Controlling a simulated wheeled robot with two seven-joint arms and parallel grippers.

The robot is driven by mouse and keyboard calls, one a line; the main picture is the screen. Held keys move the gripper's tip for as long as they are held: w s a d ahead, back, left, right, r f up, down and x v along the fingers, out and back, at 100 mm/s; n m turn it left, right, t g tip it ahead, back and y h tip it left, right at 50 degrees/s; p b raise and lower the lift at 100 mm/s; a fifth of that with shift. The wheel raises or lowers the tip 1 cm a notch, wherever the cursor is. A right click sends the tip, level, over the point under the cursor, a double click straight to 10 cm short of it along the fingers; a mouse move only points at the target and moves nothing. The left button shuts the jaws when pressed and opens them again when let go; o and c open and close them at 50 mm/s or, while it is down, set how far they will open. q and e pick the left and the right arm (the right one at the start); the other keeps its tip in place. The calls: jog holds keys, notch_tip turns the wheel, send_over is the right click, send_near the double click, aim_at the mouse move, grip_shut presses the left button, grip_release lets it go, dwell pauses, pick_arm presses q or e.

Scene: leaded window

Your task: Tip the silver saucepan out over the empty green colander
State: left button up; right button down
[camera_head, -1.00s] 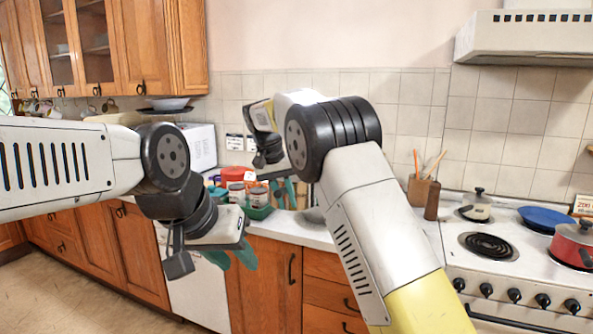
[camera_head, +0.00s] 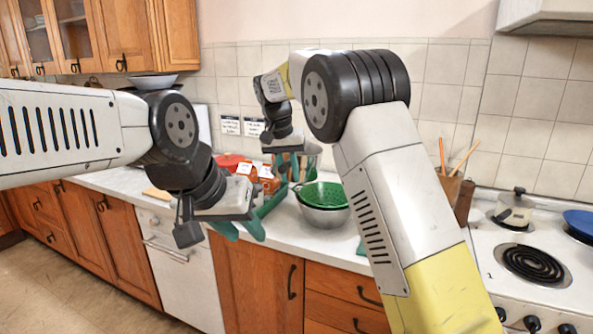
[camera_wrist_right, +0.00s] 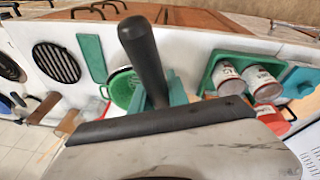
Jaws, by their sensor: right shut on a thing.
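The green colander (camera_head: 321,194) sits on a silver bowl (camera_head: 325,217) on the counter and looks empty. It also shows in the right wrist view (camera_wrist_right: 124,90). My right gripper (camera_head: 290,168) is above the counter, behind and left of the colander. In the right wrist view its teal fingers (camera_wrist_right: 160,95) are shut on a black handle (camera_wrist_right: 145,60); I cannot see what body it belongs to. My left gripper (camera_head: 237,228) is open and empty before the counter's front edge, left of the colander.
A green tray (camera_head: 270,203) with cans (camera_wrist_right: 262,82) stands beside the colander. A wooden utensil holder (camera_head: 456,194) stands left of the stove.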

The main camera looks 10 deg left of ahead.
jog(key=d+f+m+t+y, duration=0.1)
jog(key=d+y, duration=0.4)
jog(key=y, duration=0.7)
jog(key=d+f+m+t+y, duration=0.2)
jog(key=d+y, duration=0.3)
jog(key=y, duration=0.7)
jog(key=shift+s+d+m+t, duration=0.35)
jog(key=shift+m+t, duration=0.35)
jog(key=shift+t, duration=0.2)
jog(key=shift+r, duration=2)
